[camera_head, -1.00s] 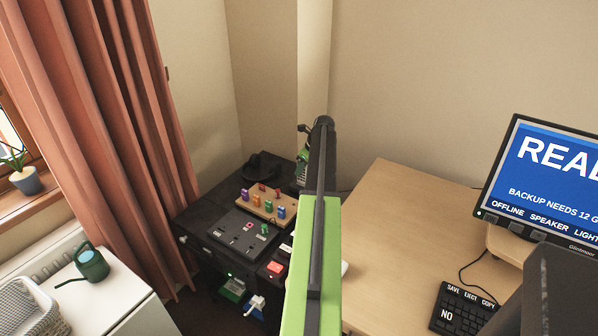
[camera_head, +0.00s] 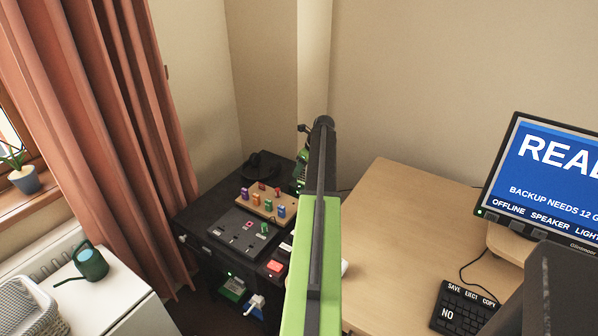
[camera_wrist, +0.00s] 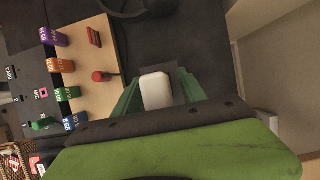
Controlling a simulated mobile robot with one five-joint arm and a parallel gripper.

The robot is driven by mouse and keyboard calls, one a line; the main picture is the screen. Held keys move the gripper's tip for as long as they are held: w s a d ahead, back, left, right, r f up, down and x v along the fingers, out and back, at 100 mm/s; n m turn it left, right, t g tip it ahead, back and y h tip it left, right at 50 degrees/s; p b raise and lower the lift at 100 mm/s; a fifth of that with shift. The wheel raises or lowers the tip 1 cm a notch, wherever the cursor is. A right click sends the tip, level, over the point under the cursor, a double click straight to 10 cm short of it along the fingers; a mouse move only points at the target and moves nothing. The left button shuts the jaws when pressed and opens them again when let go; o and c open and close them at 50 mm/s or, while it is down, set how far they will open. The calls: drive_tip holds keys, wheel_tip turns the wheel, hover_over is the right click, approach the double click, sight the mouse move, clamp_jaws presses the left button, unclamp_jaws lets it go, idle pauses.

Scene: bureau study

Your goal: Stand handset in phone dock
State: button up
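A white, rounded block, which looks like the handset (camera_wrist: 156,92), sits between the two green fingers of my gripper (camera_wrist: 158,80) in the wrist view. The fingers lie close along both its sides and look shut on it. I see it nearly end-on, so its length is hidden. A small grey patch (camera_wrist: 178,98) shows beside it over the black surface; I cannot tell whether this is the phone dock. In the head view my gripper (camera_head: 302,172) is at the far right of the black cabinet, largely hidden behind my arm, and the handset is hidden there.
A wooden board (camera_head: 267,204) with coloured blocks and a dark panel (camera_head: 238,232) with labelled slots lie on the black cabinet (camera_head: 205,207). A black looped object (camera_head: 262,166) stands at its back. A wooden desk (camera_head: 390,230) with a monitor (camera_head: 545,180) is right.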

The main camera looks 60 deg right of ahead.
drive_tip(key=p+v, duration=1.6)
drive_tip(key=v, duration=0.1)
drive_tip(key=shift+r, duration=0.25)
